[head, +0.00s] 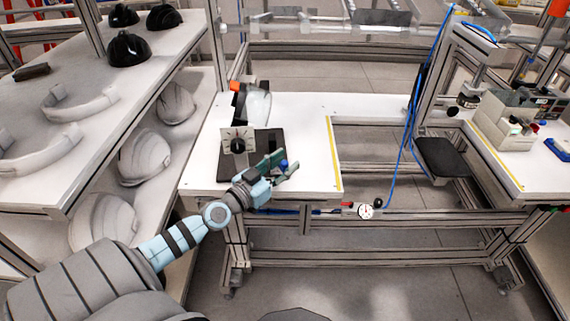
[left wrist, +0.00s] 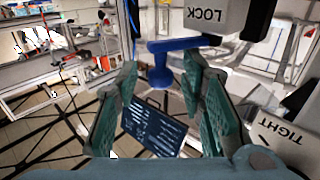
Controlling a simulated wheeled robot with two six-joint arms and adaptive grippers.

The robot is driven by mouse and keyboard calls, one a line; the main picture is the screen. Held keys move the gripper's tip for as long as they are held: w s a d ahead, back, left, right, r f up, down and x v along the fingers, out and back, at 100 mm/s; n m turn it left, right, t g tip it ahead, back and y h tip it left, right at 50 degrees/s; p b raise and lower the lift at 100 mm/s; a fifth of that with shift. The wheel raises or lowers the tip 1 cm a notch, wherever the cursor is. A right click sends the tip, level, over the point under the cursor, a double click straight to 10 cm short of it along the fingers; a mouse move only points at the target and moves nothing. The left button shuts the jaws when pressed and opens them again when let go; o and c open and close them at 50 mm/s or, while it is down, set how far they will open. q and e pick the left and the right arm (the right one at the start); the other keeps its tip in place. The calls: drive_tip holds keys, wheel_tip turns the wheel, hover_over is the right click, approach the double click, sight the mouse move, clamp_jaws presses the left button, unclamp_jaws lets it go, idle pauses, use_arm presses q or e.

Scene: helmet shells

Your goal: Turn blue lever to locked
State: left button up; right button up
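The blue lever (head: 284,164) shows as a small blue spot at my left gripper (head: 282,167) in the head view. In the left wrist view, the lever (left wrist: 160,76) has a round knob end and a blue bar running right. The knob lies between the spread fingertips of my left gripper (left wrist: 161,72), with gaps on both sides. The gripper is open. A white block marked LOCK (left wrist: 205,14) is above the lever, and a white block marked TIGHT (left wrist: 283,133) is at lower right. The fixture with a square dial plate (head: 237,140) stands just left of the gripper. My right gripper is not in view.
The fixture is on a black base on a white table (head: 305,130). A shelf with white helmet shells (head: 145,157) and black ones (head: 128,48) is on the left. A dark panel with white writing (left wrist: 152,128) lies beyond the fingers. The table's right part is clear.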

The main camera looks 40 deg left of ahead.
use_arm(q)
drive_tip(key=shift+w, duration=0.3)
